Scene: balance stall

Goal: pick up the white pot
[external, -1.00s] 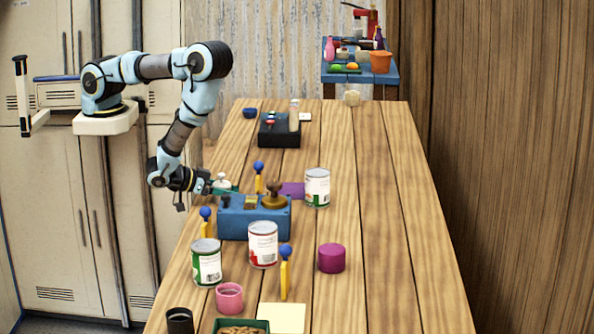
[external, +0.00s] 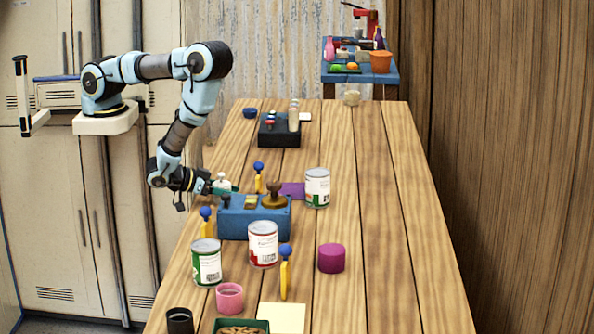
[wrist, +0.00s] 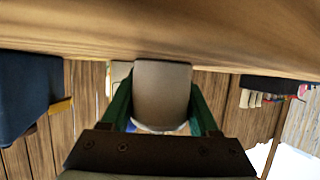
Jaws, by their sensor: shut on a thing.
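The small white pot (external: 222,181) stands near the left edge of the table, just behind the blue box, in the external view. My gripper (external: 219,188) reaches it from the left, low over the table. In the wrist view, the pot (wrist: 162,92) fills the space between the two green fingers of my gripper (wrist: 162,108), which are shut on its sides. I cannot tell whether the pot's base touches the table.
A blue box (external: 254,222) with a brown knob is close in front. Blue-topped yellow pegs (external: 259,180), several cans (external: 317,188), a pink cup (external: 229,298) and a purple cylinder (external: 331,258) stand around. The table's right side (external: 400,230) is clear.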

